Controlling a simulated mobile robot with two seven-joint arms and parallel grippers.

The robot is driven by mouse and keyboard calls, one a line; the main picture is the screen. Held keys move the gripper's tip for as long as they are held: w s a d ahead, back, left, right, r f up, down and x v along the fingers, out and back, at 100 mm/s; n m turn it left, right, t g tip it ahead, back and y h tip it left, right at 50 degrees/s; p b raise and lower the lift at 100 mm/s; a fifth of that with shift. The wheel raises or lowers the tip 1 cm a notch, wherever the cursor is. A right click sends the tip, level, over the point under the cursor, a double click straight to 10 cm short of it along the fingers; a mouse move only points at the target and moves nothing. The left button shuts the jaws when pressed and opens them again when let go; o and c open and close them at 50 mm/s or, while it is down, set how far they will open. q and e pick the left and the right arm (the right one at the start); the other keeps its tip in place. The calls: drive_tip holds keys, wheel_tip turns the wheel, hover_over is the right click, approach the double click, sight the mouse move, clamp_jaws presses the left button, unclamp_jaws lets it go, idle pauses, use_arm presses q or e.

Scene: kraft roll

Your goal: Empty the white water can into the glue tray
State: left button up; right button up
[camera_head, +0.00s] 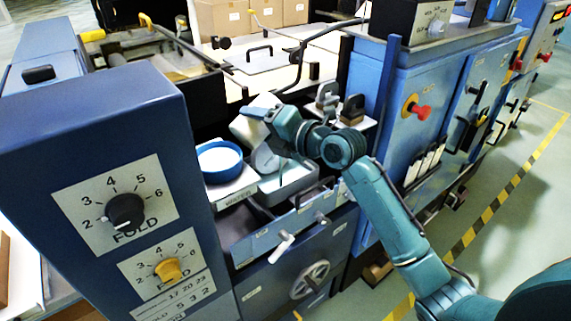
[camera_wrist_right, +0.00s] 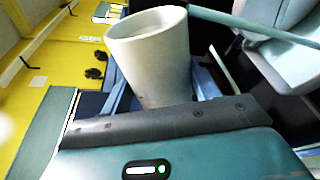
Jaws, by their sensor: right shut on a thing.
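The white water can (camera_head: 246,131) is in my right gripper (camera_head: 256,113) and looks tilted, above the machine's front shelf. In the right wrist view the can (camera_wrist_right: 150,55) shows as a pale tapered vessel with its wide rim toward the top. Its inside is barely visible, and the fingertips on it are mostly hidden. A grey open trough with a pale roller, which looks like the glue tray (camera_head: 290,184), lies below and right of the can, partly behind my arm. I cannot see any liquid flowing. My left gripper is not in view.
A blue round tub (camera_head: 220,175) with a white inside sits left of the trough, near a WATER label (camera_head: 237,198). A tall blue panel with FOLD knobs (camera_head: 126,211) stands at the left. Black-handled blocks (camera_head: 351,110) are right of the gripper. Curved black bars rise behind.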

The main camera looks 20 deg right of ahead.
sight(265, 136)
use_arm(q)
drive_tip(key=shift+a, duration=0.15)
use_arm(e)
drive_tip(key=shift+f+m, duration=0.15)
drive_tip(key=shift+m, duration=0.35)
idle(0.4)
drive_tip(key=shift+f, duration=0.35)
drive_tip(key=shift+w+d+f+b, duration=0.1)
drive_tip(key=shift+d+f+b, duration=0.1)
drive_tip(key=shift+f+b, duration=0.45)
drive_tip(key=shift+w+d+f+m+y+b, duration=0.15)
drive_tip(key=shift+f+m+y+b, duration=0.2)
drive_tip(key=shift+b, duration=0.25)
use_arm(q)
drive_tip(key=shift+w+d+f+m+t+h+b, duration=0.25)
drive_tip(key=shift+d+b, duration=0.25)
drive_tip(key=shift+b, duration=0.3)
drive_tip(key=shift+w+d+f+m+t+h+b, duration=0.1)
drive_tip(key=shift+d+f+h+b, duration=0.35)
drive_tip(key=shift+b, duration=0.3)
use_arm(e)
drive_tip(key=shift+w+d+f+m, duration=0.15)
drive_tip(key=shift+f+m, duration=0.1)
drive_tip(key=shift+f, duration=0.45)
drive_tip(key=shift+d+f+m, duration=0.15)
drive_tip(key=shift+f+m, duration=0.05)
drive_tip(key=shift+f, duration=0.5)
drive_tip(key=shift+f, duration=0.1)
